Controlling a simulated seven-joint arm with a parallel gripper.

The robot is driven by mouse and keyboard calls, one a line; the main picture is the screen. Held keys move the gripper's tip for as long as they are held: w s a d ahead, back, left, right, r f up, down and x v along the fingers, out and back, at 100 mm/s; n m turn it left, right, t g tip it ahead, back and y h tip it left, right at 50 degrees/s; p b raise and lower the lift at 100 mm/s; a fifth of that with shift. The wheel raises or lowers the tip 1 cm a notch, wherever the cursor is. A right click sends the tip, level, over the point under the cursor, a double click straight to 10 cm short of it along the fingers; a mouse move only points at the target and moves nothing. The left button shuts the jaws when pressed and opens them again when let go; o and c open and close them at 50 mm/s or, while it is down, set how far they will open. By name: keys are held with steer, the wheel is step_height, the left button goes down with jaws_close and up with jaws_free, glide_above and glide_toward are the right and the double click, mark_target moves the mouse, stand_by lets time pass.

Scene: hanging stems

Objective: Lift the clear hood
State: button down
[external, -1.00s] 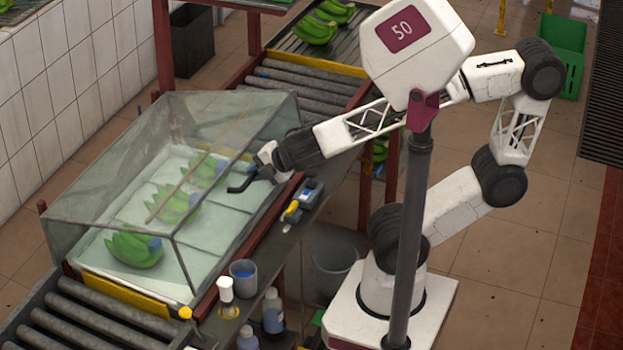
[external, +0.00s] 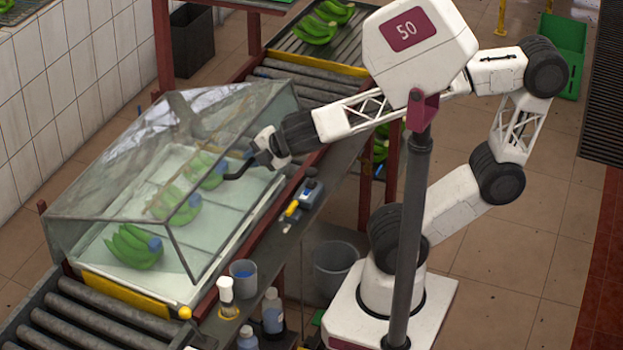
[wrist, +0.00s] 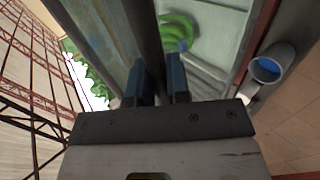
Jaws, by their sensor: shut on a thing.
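The clear hood (external: 105,175) is a see-through box with dark edges over a pale tray (external: 222,235) on the conveyor line. In the external view it is tilted, its right side raised off the tray and its left side low. My gripper (external: 250,160) is at the hood's right side, by a dark bent bar. In the wrist view my gripper (wrist: 157,72) has its blue fingers on both sides of a dark bar, shut on it. Green banana bunches (external: 133,246) with blue tips lie in the tray under the hood.
Rollers (external: 85,318) lie in front. A tiled wall (external: 60,95) is at the left.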

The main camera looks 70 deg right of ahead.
steer(key=shift+r, duration=0.1)
steer(key=shift+w+r, duration=0.4)
steer(key=shift+r, duration=0.9)
steer(key=shift+w+r, duration=0.45)
steer(key=shift+r, duration=0.8)
steer(key=shift+w+r, duration=0.4)
steer(key=shift+r, duration=0.9)
steer(key=w+r, duration=0.3)
steer(key=r, duration=0.4)
steer(key=shift+w, duration=0.3)
steer(key=shift+r, duration=0.2)
steer(key=shift+w+r, duration=0.1)
steer(key=w+r, duration=0.4)
steer(key=r, duration=0.2)
steer(key=shift+w+r, duration=0.15)
steer(key=shift+w, duration=0.15)
